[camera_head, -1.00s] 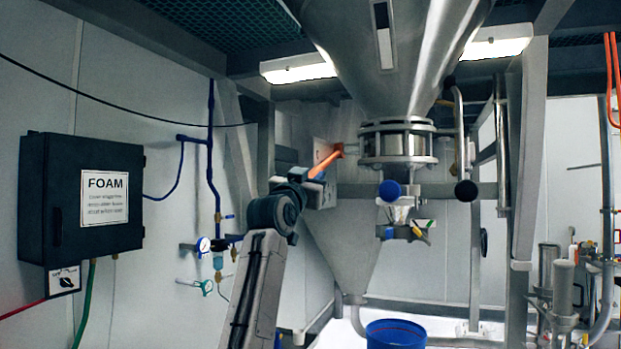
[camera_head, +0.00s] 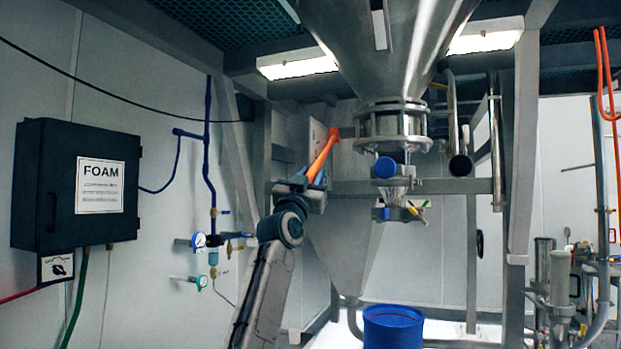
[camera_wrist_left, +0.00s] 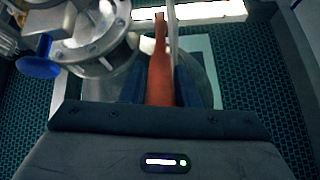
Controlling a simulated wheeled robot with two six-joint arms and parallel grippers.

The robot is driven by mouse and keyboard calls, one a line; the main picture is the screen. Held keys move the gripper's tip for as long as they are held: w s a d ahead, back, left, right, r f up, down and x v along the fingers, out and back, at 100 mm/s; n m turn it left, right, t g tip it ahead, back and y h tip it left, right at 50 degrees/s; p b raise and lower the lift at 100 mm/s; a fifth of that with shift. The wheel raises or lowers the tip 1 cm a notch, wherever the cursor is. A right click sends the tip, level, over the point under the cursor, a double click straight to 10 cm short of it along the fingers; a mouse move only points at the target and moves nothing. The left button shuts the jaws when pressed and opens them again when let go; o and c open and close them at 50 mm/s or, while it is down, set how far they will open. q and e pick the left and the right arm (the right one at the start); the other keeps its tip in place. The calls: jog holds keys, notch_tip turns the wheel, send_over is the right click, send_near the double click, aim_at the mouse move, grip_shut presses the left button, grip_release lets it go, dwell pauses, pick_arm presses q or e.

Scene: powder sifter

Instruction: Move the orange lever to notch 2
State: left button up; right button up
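The orange lever (camera_head: 322,156) runs from its upper end beside the steel collar under the hopper down to my left gripper (camera_head: 309,184). In the left wrist view the lever (camera_wrist_left: 160,72) stands between the two blue fingers of my left gripper (camera_wrist_left: 160,88), which lie close along both its sides. The gripper looks shut on it, around its lower part. A pale plate (camera_head: 317,140) shows behind the lever. I cannot make out notches or numbers. My right gripper is not in view.
The steel hopper (camera_head: 395,45) and its flanged collar (camera_head: 393,124) are right of the lever. A blue round cap (camera_head: 385,168) sits just below the collar. A blue bucket (camera_head: 393,328) stands below. The FOAM box (camera_head: 75,185) hangs at left.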

pick_arm(q)
jog(key=shift+o, duration=1.4)
jog(key=b+v, duration=0.6)
jog(key=v, duration=0.4)
jog(key=shift+s+f, duration=0.25)
jog(key=shift+f, duration=0.05)
jog(key=shift+a, duration=0.1)
